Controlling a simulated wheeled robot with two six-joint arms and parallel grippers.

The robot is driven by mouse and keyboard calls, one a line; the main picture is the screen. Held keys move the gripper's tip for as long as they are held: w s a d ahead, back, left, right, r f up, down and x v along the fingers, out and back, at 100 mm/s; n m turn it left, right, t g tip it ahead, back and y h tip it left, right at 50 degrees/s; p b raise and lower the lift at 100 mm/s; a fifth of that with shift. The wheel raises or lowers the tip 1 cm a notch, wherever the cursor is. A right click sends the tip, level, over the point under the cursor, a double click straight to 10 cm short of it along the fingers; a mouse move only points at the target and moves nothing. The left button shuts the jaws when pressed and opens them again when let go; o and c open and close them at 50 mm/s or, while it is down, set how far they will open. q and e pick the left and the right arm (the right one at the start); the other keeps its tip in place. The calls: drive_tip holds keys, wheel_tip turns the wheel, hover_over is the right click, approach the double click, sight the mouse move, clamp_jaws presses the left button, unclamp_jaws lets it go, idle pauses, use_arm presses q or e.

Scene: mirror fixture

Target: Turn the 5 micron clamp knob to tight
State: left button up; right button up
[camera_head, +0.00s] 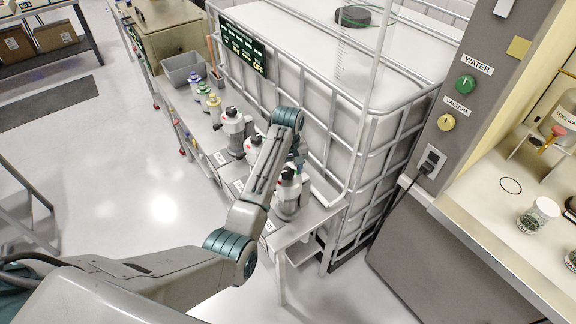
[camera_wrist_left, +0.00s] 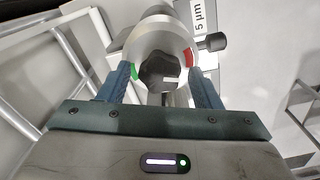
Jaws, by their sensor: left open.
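The black clamp knob (camera_wrist_left: 164,70) sits on a round grey clamp face (camera_wrist_left: 150,38) in the left wrist view. A short white mark shows on its lower right part. A green mark (camera_wrist_left: 134,72) lies on the face to its left and a red mark (camera_wrist_left: 190,57) to its right. A "5 µm" label (camera_wrist_left: 199,15) is beside it. My left gripper (camera_wrist_left: 160,72) is open, one blue finger on each side of the knob, with visible gaps. In the head view my left arm reaches over the filter housings, and its fingers are mostly hidden. My right gripper is not seen.
A near filter housing (camera_head: 287,196) and a far one (camera_head: 233,127) stand on a narrow metal bench (camera_head: 300,226). A caged white tank (camera_head: 300,70) rises close behind. A black side fitting (camera_wrist_left: 213,41) juts out right of the clamp face. The floor left of the bench is clear.

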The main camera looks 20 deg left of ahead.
use_arm(q)
drive_tip(key=c, duration=1)
